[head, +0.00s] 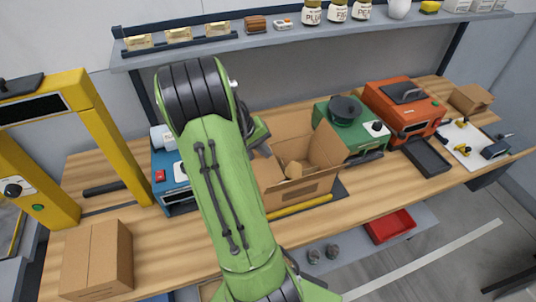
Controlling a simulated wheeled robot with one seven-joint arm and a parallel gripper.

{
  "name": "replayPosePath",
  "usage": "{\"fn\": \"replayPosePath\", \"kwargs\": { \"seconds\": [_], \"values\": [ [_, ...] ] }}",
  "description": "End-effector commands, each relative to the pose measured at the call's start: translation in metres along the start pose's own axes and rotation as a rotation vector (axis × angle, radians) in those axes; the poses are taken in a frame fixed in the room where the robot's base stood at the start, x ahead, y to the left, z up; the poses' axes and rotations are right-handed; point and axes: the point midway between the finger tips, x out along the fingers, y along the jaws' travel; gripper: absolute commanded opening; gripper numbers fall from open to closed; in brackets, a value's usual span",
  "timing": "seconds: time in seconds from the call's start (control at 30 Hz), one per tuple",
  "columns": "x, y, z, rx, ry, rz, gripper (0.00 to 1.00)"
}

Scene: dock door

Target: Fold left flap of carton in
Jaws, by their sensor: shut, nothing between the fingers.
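The open cardboard carton (306,189) stands on the wooden workbench, just right of my green arm in the head view. A right flap (327,145) stands up and leans outward. The left flap (266,174) shows only in part beside my arm, and its angle is hard to tell. Some brown pieces show inside the carton. My arm crosses the middle of the view and covers the area left of the carton. A dark and green part of my wrist shows behind the arm, but the fingers are hidden.
A green machine (349,128) and an orange machine (402,108) stand right of the carton. A blue device (172,178) and a yellow frame (118,150) stand left. A closed box (97,259) sits at the bench's front left. A shelf (285,38) with jars runs above.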

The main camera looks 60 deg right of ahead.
Motion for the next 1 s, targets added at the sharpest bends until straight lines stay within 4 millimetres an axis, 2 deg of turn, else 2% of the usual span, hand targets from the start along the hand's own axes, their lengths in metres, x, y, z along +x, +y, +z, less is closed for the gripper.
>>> {"fn": "replayPosePath", "kwargs": {
  "seconds": [0.1,0.2,0.67,1.0],
  "values": [
    [0.016,0.0,0.001,0.0,-0.004,0.0,0.0],
    [0.022,0.0,0.0,0.0,-0.001,-0.001,0.0],
    [0.024,0.001,0.0,0.002,-0.001,-0.017,0.0],
    [0.038,0.007,0.001,0.006,-0.001,-0.194,0.0]
  ]
}}
